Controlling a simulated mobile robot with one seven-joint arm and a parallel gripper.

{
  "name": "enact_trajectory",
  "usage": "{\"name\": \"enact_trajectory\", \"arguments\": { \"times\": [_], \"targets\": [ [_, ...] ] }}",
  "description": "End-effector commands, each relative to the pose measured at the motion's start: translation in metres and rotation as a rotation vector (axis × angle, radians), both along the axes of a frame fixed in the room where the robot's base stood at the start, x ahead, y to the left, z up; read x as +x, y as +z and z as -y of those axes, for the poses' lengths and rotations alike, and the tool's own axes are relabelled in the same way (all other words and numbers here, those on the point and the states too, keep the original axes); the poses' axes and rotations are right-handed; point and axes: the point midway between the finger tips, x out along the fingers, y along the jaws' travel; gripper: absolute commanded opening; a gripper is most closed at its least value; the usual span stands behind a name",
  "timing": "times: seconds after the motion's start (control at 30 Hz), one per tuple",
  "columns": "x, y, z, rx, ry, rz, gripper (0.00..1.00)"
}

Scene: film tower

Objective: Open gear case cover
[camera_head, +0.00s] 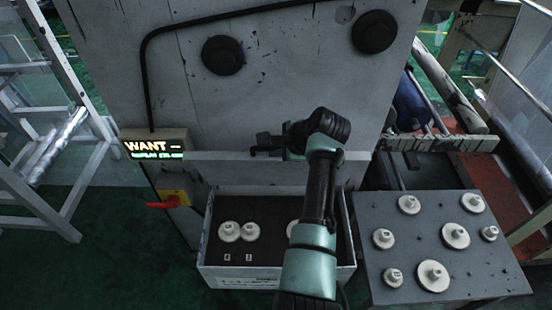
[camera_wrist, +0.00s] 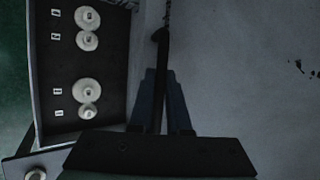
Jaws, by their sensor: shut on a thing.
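The gear case (camera_head: 205,240) is an open-topped grey box with a dark inside, low in front of the grey machine. Pale gears (camera_head: 229,231) sit in it; my arm hides part of its right side. Its cover (camera_head: 225,172) appears to be the grey panel standing up along the case's back edge. My gripper (camera_head: 264,144) is at that panel's top edge. In the wrist view my gripper (camera_wrist: 163,100) is shut on a thin dark bar (camera_wrist: 159,62), apparently the cover's handle or edge; which one I cannot tell. The case (camera_wrist: 38,90) shows at left there.
A grey table (camera_head: 410,270) with several pale gears stands right of the case. A display box (camera_head: 155,143) and a red-handled switch (camera_head: 165,203) are on the left. A metal frame (camera_head: 75,130) stands at far left. The machine wall (camera_head: 290,90) rises behind.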

Motion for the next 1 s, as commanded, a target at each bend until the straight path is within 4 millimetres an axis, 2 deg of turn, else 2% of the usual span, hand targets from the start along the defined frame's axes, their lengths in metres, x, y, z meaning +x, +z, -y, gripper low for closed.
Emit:
{"name": "enact_trajectory", "arguments": {
  "times": [0.3,0.73,0.77,0.9,1.0],
  "targets": [
    [0.0087,0.0054,-0.0001,0.0,0.0,0.0,0.0],
    [0.009,0.0052,0.0001,-0.001,0.0,0.0,0.0],
    [0.009,0.0052,0.0001,-0.001,0.0,0.0,0.2],
    [0.009,0.0053,0.0001,-0.001,0.0,0.0,0.45],
    [0.009,0.0054,0.0002,-0.001,0.0,0.0,0.45]
  ]
}}
